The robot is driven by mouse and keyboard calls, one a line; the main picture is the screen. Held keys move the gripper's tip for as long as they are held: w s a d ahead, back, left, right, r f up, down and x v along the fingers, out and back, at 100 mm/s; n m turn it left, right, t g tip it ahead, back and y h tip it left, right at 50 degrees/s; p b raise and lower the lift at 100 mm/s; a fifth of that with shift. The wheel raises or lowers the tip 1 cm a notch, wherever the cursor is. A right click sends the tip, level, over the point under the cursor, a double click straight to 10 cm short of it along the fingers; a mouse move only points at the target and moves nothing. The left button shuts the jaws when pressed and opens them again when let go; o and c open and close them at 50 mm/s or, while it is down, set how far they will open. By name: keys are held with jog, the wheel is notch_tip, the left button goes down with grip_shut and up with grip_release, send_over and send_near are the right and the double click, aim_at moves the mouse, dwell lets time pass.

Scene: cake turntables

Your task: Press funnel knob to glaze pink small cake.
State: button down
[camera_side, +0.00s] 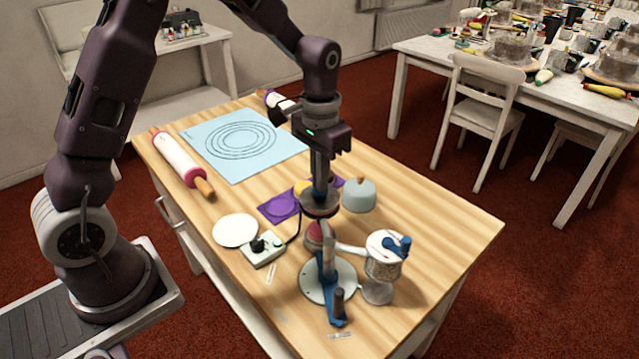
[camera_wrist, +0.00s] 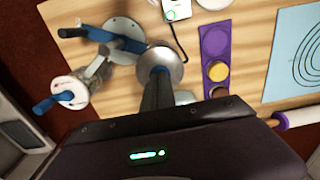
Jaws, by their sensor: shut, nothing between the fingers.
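A grey metal round piece, apparently the funnel (camera_side: 320,208), stands above the stand. A small pink-red cake (camera_side: 313,236) shows just below the funnel, partly hidden. Beneath is a turntable (camera_side: 312,286) with a blue crank (camera_side: 333,316).
A control box (camera_side: 264,250), white plate (camera_side: 235,230), purple mat (camera_side: 278,206) and pale blue domed item (camera_side: 359,198) are nearby. A rolling pin (camera_side: 180,160) and blue mat (camera_side: 215,155) lie farther back.

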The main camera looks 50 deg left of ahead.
jog(key=shift+r, duration=3.5)
jog(key=s+d+r+t, duration=0.1)
jog(key=s+r+t, duration=0.1)
jog(key=s+r, duration=0.45)
jog(key=s+d+r+t, duration=0.15)
jog(key=s+r, duration=0.25)
jog(key=s, duration=0.6)
jog(key=s+f+t, duration=0.1)
jog(key=s+t, duration=0.1)
jog(key=s, duration=0.6)
jog(key=shift+f, duration=0.25)
